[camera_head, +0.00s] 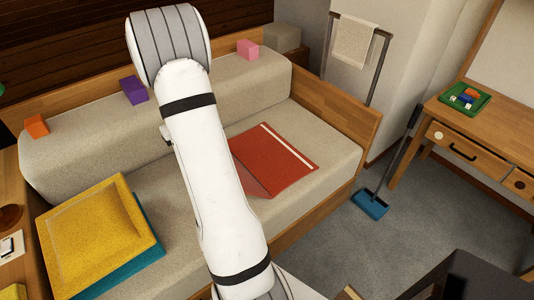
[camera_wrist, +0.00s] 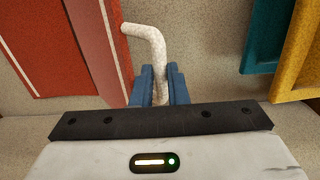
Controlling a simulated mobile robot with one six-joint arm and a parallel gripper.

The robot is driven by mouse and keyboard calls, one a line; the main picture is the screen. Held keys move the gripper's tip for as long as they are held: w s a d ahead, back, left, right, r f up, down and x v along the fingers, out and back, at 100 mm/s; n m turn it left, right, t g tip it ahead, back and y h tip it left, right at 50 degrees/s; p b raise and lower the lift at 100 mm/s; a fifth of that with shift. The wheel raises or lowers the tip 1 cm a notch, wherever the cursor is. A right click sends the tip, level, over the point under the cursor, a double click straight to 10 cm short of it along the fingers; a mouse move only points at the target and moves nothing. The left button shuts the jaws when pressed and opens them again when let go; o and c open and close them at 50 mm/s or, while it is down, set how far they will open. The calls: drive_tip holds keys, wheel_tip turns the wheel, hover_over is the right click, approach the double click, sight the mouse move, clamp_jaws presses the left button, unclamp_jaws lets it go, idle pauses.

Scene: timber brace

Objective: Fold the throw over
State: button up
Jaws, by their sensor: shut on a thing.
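The red throw (camera_head: 275,158) with a pale stripe lies on the seat of the daybed, just right of my arm, which hides part of its left side. In the wrist view the throw (camera_wrist: 45,50) is at the upper left, with pale lines and a lighter red band along its right side. My gripper (camera_wrist: 158,72) has blue fingers shut on a white, textured, bent rod-like piece (camera_wrist: 150,33). This piece curves left at its far end, near the throw's edge. My arm hides the gripper in the head view.
A yellow cushion (camera_head: 95,235) lies on a teal one (camera_head: 142,258) at the left of the seat. Orange (camera_head: 37,126), purple (camera_head: 133,90) and pink (camera_head: 248,50) blocks sit on the backrest. A wooden armrest (camera_head: 340,110) bounds the right end.

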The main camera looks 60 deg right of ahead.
drive_tip(key=d+r+p, duration=0.1)
drive_tip(key=d, duration=0.1)
drive_tip(key=s+d+r+p, duration=0.1)
drive_tip(key=r, duration=0.1)
drive_tip(key=shift+d+r, duration=0.25)
drive_tip(key=shift+d, duration=0.15)
drive_tip(key=s+d+r+p, duration=0.1)
drive_tip(key=s+d+p, duration=0.3)
drive_tip(key=d, duration=1.1)
drive_tip(key=s+d+r+p, duration=0.1)
drive_tip(key=s+d+p, duration=0.3)
drive_tip(key=d, duration=1)
drive_tip(key=shift+s+d, duration=0.3)
drive_tip(key=shift+d, duration=0.1)
drive_tip(key=o, duration=2)
drive_tip(key=shift+r, duration=0.2)
drive_tip(key=shift+r+p, duration=0.6)
drive_tip(key=shift+r, duration=0.55)
